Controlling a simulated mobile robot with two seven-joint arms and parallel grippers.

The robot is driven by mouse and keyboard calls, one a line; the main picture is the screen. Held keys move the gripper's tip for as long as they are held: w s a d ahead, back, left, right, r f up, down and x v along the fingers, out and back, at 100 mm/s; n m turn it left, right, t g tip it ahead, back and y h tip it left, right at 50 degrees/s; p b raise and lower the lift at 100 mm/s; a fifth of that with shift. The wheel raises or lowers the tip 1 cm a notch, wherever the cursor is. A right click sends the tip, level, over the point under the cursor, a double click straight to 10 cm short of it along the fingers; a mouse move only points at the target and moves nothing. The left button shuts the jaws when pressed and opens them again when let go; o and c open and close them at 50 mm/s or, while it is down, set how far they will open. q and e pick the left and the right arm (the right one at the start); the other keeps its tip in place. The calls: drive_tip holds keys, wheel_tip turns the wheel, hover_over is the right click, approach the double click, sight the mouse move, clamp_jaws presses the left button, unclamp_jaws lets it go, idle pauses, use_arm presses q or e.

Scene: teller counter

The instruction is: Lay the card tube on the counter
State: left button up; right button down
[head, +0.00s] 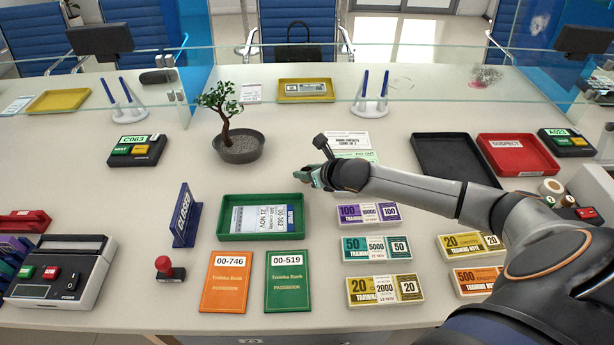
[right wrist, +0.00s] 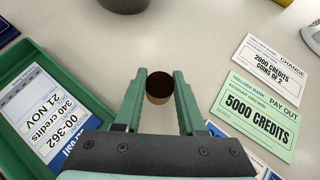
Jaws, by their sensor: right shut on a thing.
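My right gripper (head: 308,176) reaches over the middle of the counter, just above and right of the green tray's far edge in the picture. In the right wrist view, the card tube (right wrist: 158,97) shows between the two green fingers of the gripper (right wrist: 159,92). It is short and tan, with a dark round end toward the camera. The fingers are shut on it. In the head view I cannot make the tube out behind the hand. Whether it touches the counter (head: 270,180) is not clear. My left gripper is not in view.
The green tray (head: 222,229) holding a slip lies close by the hand. A potted bonsai (head: 240,150) stands behind it. Paper slips (right wrist: 259,112) lie to the right, and banded note bundles (head: 369,214) in front. A glass screen crosses the back.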

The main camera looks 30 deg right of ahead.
drive_tip(key=shift+f, duration=0.85)
drive_tip(key=c, duration=0.5)
unclamp_jaws()
drive_tip(key=shift+s+r, duration=0.3)
drive_tip(key=shift+r, duration=0.05)
drive_tip(key=p+v, duration=0.1)
drive_tip(key=v, duration=1)
drive_tip(key=shift+s, duration=0.1)
